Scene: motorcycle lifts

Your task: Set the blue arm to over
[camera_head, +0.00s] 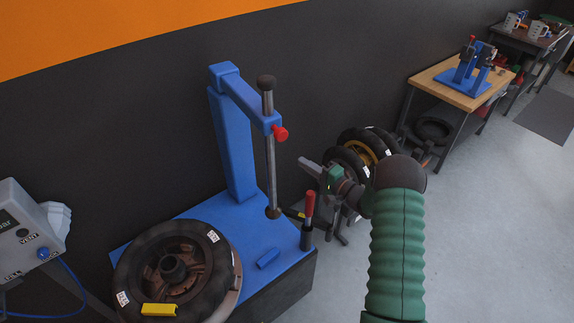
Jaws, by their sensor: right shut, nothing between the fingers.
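The blue arm (248,101) reaches from the top of a blue column (232,145) toward the right front. It carries an upright grey rod (270,160) with dark knobs at its ends and a red knob (280,133) at its side. The rod's lower end is to the right of the tyre (205,255), not above it. My right gripper (307,167) is shut and empty, to the right of the rod and apart from it in the picture. My left gripper is not in view.
The tyre lies flat on the blue machine base (245,232), with a yellow block (158,310) at its front. A red-handled lever (309,208) stands at the base's right. A grey control box (30,230) is at left. Wheels (365,147) stand behind my right arm.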

